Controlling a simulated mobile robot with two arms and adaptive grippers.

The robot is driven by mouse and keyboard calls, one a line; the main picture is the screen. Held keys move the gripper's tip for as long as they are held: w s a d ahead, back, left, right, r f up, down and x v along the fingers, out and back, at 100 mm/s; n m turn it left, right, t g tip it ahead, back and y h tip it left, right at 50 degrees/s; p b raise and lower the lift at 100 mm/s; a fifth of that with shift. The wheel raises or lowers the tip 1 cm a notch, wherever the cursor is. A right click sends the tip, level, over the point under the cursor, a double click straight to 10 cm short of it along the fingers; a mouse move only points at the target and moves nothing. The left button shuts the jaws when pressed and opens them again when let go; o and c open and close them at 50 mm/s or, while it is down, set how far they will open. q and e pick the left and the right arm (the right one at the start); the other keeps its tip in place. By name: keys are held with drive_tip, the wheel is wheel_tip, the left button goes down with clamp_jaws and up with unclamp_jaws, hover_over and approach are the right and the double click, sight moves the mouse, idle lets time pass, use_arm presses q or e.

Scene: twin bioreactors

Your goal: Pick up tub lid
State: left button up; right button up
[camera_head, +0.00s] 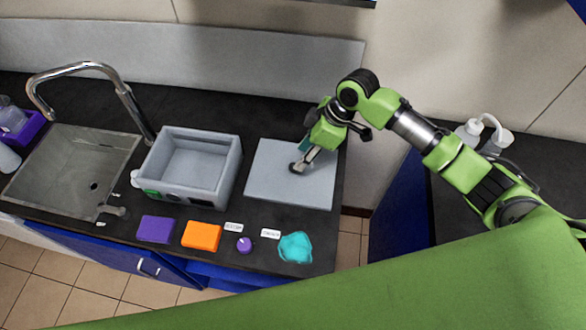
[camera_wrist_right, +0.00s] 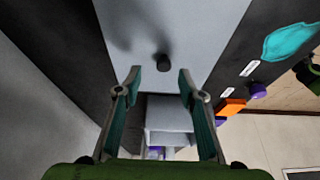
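The tub lid (camera_head: 285,190) is a flat light-grey plate with a small black knob, lying on the dark counter to the right of the grey tub (camera_head: 185,190). My right gripper (camera_head: 300,166) reaches down over the lid from the right, its fingertips close to the knob and partly covering it in the head view. In the right wrist view the two fingers (camera_wrist_right: 160,76) are apart and empty. The black knob (camera_wrist_right: 163,62) shows just beyond and between the fingertips, and the lid (camera_wrist_right: 190,25) lies behind it. My left gripper is not in view.
A sink (camera_head: 70,170) with a tall faucet is at the left. Along the front edge lie a purple sponge (camera_head: 156,229), an orange sponge (camera_head: 202,236), a purple knob-like object (camera_head: 244,245) and a teal cloth (camera_head: 296,247). White bottles (camera_head: 485,135) stand on the right counter.

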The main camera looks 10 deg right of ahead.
drive_tip(key=x, duration=0.1)
drive_tip(key=p+x, duration=0.1)
drive_tip(key=x, duration=0.1)
drive_tip(key=p+x, duration=0.1)
drive_tip(key=shift+s+a+f, duration=0.15)
drive_tip(key=shift+s+a, duration=0.15)
drive_tip(key=shift+a, duration=0.05)
drive_tip(key=shift+w+a+f, duration=0.1)
drive_tip(key=shift+f, duration=0.2)
clamp_jaws()
drive_tip(key=shift+r, duration=0.1)
